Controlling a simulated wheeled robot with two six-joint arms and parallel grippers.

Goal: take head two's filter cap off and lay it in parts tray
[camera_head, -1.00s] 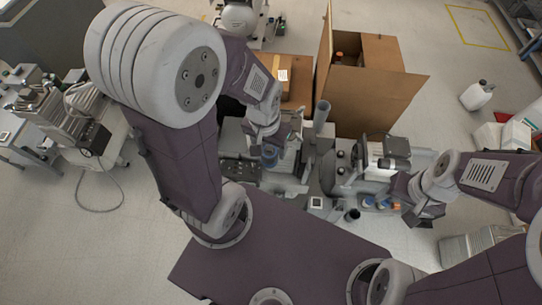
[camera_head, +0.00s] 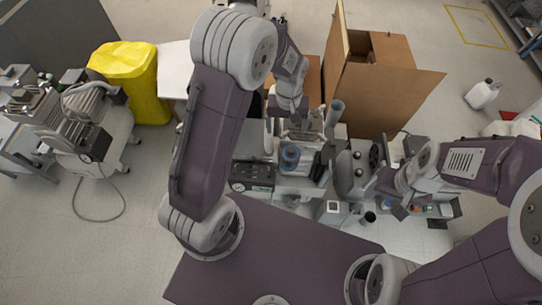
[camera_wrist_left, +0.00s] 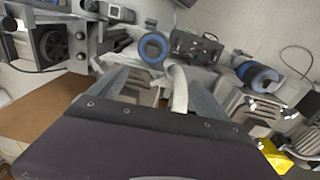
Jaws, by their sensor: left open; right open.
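In the left wrist view a blue-ringed cap (camera_wrist_left: 152,47) lies beyond the fingers, and a second blue-ringed cylinder (camera_wrist_left: 257,78) is at the right. I cannot tell which is head two's. My left gripper (camera_head: 293,117) is open and empty, behind the housing and apart from it; its spread fingers (camera_wrist_left: 150,88) show in the wrist view. My right gripper (camera_head: 402,210) is open, beside a tray (camera_head: 455,208) with small coloured parts, partly hidden by the arm.
A grey upright tube (camera_head: 333,115) stands close to the right of my left gripper. A large open cardboard box (camera_head: 375,95) is behind the compressor.

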